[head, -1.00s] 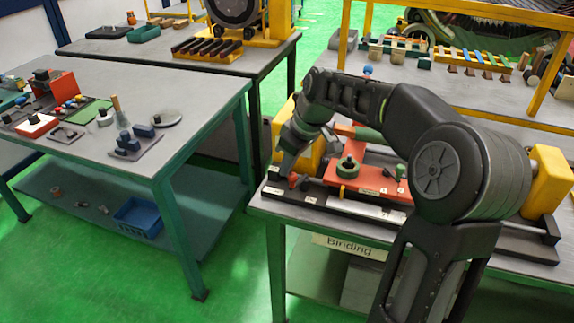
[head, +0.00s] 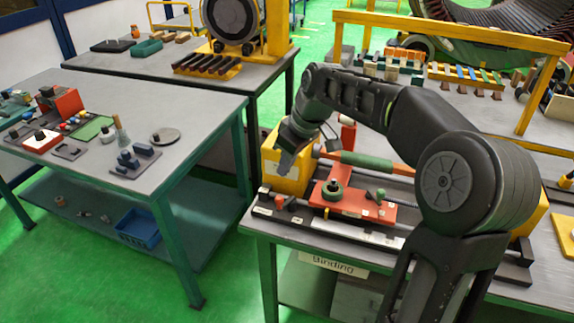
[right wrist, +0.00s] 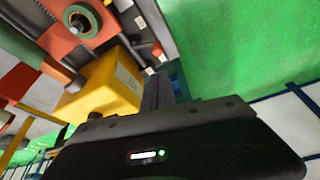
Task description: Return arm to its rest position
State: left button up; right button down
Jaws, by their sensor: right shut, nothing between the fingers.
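My right gripper (head: 284,161) is shut and empty. In the head view it hangs in the air in front of the yellow block (head: 270,165) at the left end of the binding bench's machine. Its closed fingers (right wrist: 158,92) also show in the right wrist view, beside the yellow block (right wrist: 108,88). A red carriage (head: 372,210) with a green ring (head: 333,190) lies to the right of the gripper, and a small red knob (head: 280,201) is below it. My right arm crosses over the machine and hides part of it. My left gripper is not in view.
The binding bench (head: 262,227) carries the machine. A teal-legged table (head: 185,105) with small parts stands to the left, across a green floor gap (head: 232,255). A yellow frame (head: 455,35) rises behind the bench. Space above the left table is clear.

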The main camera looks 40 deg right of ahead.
dwell(0.3)
jog(key=s+a+f+m+g+y, duration=0.1)
jog(key=a+f, duration=0.5)
jog(key=f, duration=0.4)
jog(key=s+a+f+m, duration=0.1)
jog(key=s+a+f, duration=0.1)
jog(key=a+f, duration=0.6)
jog(key=s+a+f+m+g+y, duration=0.1)
jog(key=a+f, duration=0.3)
jog(key=f, duration=0.8)
jog(key=s+a+f+m, duration=0.1)
jog(key=s+a+f, duration=0.3)
jog(key=s, duration=0.2)
jog(key=s+a+f+m, duration=0.1)
jog(key=s+a+f, duration=0.3)
jog(key=s, duration=0.3)
jog(key=s+a+f+g, duration=0.1)
jog(key=s+a+f, duration=0.3)
jog(key=s, duration=0.3)
jog(key=shift+s+f+m+y, duration=0.15)
jog(key=shift+s+m+y, duration=0.05)
jog(key=shift+m+y, duration=0.2)
